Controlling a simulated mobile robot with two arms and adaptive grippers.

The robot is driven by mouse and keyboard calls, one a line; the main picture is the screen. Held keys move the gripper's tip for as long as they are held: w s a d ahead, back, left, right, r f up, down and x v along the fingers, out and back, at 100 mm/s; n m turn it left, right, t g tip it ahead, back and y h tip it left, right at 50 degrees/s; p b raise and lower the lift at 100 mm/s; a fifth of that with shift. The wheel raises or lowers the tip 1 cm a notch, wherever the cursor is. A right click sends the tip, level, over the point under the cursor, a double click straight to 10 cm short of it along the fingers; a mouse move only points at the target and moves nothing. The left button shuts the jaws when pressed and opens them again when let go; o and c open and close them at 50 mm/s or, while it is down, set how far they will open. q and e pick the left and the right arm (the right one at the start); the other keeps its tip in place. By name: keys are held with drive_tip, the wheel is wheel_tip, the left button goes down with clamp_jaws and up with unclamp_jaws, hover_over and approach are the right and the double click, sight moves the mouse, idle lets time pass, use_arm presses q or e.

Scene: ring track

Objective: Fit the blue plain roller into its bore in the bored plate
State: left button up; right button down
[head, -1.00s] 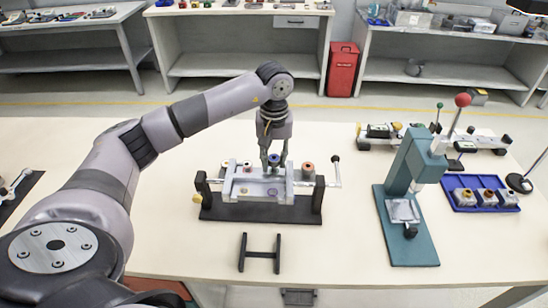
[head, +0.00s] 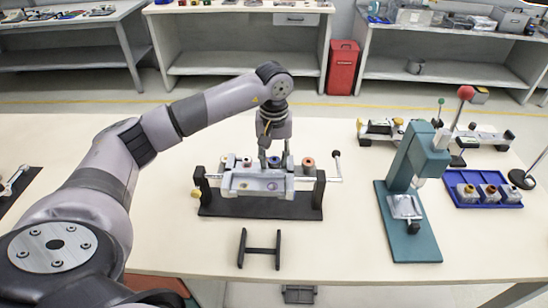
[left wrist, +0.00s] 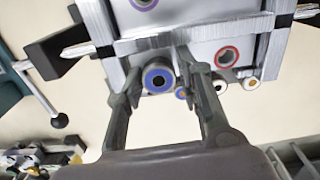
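The bored plate (head: 257,194) is light grey and sits in a black-based fixture at the middle of the table. In the left wrist view the plate (left wrist: 195,22) shows a purple-ringed bore and a red-ringed bore. The blue roller (left wrist: 158,78), with a dark centre, stands at the plate's rear edge, on the side away from me; whether it is in a bore I cannot tell. My left gripper (head: 274,157) points down over it. Its fingers (left wrist: 160,68) are open, one on each side of the roller, with gaps showing. My right gripper is not in view.
A brown-red roller (head: 308,163) stands right of the gripper, and pale rollers (head: 228,162) stand left. A crank (head: 336,155) juts from the fixture's right. A black H-shaped stand (head: 259,250) lies in front. A teal press (head: 410,220) and blue tray (head: 482,203) are right.

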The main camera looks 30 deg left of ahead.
sight(273, 160)
use_arm(q)
drive_tip(key=shift+o, duration=1.3)
drive_tip(key=shift+f, duration=0.1)
drive_tip(key=shift+r, duration=0.45)
wheel_tip(273, 160, up, 11)
